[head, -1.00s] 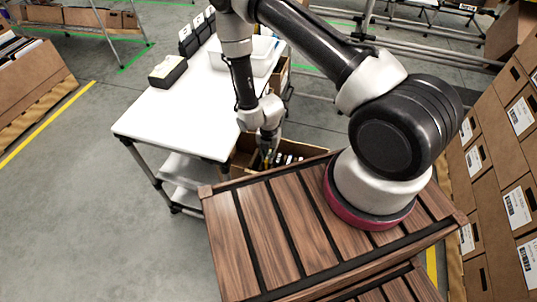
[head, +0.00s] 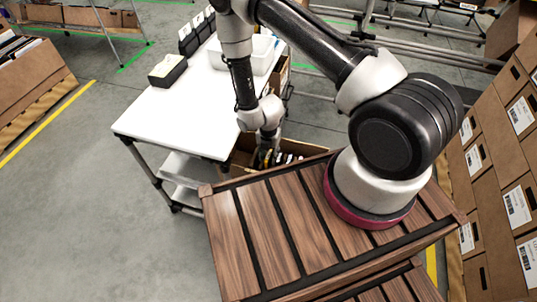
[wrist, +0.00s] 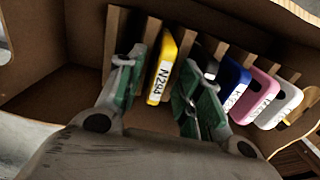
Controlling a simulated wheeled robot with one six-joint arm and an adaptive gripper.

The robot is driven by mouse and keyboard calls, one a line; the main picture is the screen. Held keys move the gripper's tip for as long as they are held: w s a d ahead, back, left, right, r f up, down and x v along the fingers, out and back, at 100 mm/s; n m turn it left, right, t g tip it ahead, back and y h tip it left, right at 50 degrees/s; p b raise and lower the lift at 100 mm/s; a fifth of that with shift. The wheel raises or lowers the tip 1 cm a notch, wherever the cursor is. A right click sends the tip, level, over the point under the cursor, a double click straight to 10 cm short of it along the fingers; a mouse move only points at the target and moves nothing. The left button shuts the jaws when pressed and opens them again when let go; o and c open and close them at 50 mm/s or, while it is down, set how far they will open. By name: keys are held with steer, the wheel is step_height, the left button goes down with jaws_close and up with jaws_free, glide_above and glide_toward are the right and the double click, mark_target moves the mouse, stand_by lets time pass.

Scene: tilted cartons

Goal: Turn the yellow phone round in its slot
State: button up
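The yellow phone (wrist: 163,68) stands on edge in a slot of the carton, with a white label reading about "N294" facing the wrist camera. My gripper (wrist: 157,80) is open, with one green-padded finger to the left of the phone and the other to its right. Gaps show between the phone and both fingers. In the head view my gripper (head: 266,157) reaches down into the carton (head: 240,158), and its fingertips are hard to make out there.
Right of the yellow phone stand a dark, a blue (wrist: 234,83), a pink (wrist: 257,95) and a white phone (wrist: 278,104), between cardboard dividers. Carton walls surround them. A white table (head: 185,115) is beside the carton. My wooden-slatted base is in front.

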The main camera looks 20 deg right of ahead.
step_height(320, 180, up, 12)
stand_by(0.6)
step_height(320, 180, up, 7)
stand_by(0.7)
stand_by(0.3)
